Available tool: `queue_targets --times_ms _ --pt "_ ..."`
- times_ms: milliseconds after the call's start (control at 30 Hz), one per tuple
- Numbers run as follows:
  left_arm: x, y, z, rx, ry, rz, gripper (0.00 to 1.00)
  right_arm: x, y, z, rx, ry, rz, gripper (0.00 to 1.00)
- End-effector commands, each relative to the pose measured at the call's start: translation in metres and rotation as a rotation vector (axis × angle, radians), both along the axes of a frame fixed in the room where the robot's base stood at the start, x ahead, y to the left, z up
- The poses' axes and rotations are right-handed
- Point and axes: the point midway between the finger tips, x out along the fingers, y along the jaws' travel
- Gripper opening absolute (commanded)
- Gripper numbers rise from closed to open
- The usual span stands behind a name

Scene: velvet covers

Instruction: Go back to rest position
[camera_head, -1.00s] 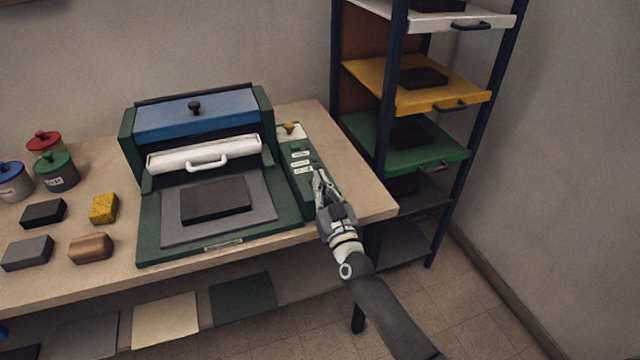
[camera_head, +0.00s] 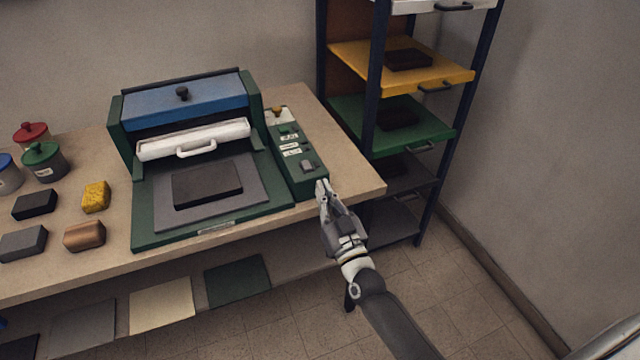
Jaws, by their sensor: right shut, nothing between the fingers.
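My right gripper (camera_head: 322,188) is shut and empty. It is at the front right edge of the table, just right of and below the control panel (camera_head: 297,158) of the green press. Its arm comes in from the bottom right. My left gripper is not in view. The green press (camera_head: 145,222) stands on the table with its blue top (camera_head: 190,104) and white roller bar with a handle (camera_head: 195,139). A dark block (camera_head: 207,184) lies on its grey plate (camera_head: 255,205).
A rack stands at right with yellow (camera_head: 350,50) and green (camera_head: 350,115) trays holding dark blocks. Lidded jars (camera_head: 45,163) and several small blocks, one yellow (camera_head: 96,197), lie on the table (camera_head: 350,178) at left. Coloured sheets (camera_head: 161,305) lie below. Floor at lower right is open.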

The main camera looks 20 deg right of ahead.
Motion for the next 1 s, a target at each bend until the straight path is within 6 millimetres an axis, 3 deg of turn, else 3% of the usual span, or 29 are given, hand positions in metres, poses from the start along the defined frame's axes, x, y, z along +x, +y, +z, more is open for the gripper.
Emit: queue_targets --times_ms 467,567,667,733,867,1000 --pt "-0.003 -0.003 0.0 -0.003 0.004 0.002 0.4 -0.001 0.0 0.0 0.0 0.0 0.0 0.0" --pt "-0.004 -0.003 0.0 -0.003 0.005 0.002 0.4 -0.001 0.001 -0.008 -0.003 0.018 0.002 0.0" --pt "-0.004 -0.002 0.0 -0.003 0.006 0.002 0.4 -0.003 0.003 -0.042 -0.016 0.089 0.014 0.0" --pt "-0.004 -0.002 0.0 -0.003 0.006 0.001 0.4 -0.009 0.006 -0.082 -0.031 0.176 0.027 0.0" --pt "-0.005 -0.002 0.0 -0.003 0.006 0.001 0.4 -0.034 0.01 -0.177 -0.061 0.387 0.058 0.0" --pt "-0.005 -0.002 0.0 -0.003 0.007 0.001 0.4 -0.081 0.012 -0.274 -0.088 0.619 0.087 0.0"
